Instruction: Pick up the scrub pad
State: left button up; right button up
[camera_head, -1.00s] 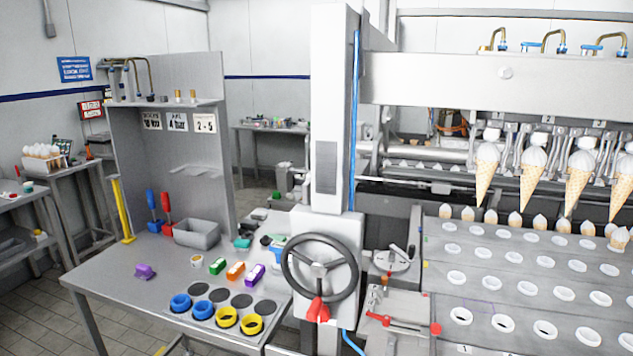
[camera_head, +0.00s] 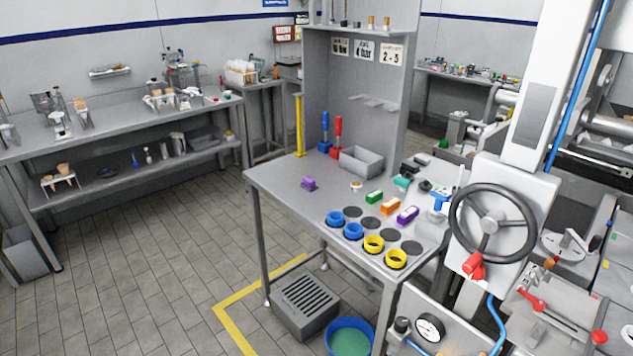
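No object can be told for certain as the scrub pad. A small teal item (camera_head: 402,184) lies on the steel worktable (camera_head: 279,184), right of the grey bin, and its exact kind is too small to tell. A small purple item (camera_head: 309,183) sits alone toward the table's left side. Neither of my grippers is in view.
A grey bin (camera_head: 360,163) stands by the back panel. Blue (camera_head: 353,231) and yellow (camera_head: 396,259) rings lie along the table's front. A black handwheel (camera_head: 492,223) stands at the right. Floor (camera_head: 165,255) left of the table is clear.

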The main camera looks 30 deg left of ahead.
aim_at(309, 183)
jog(key=z, duration=1.15)
jog(key=u, duration=2.15)
jog(key=i+j, duration=0.1)
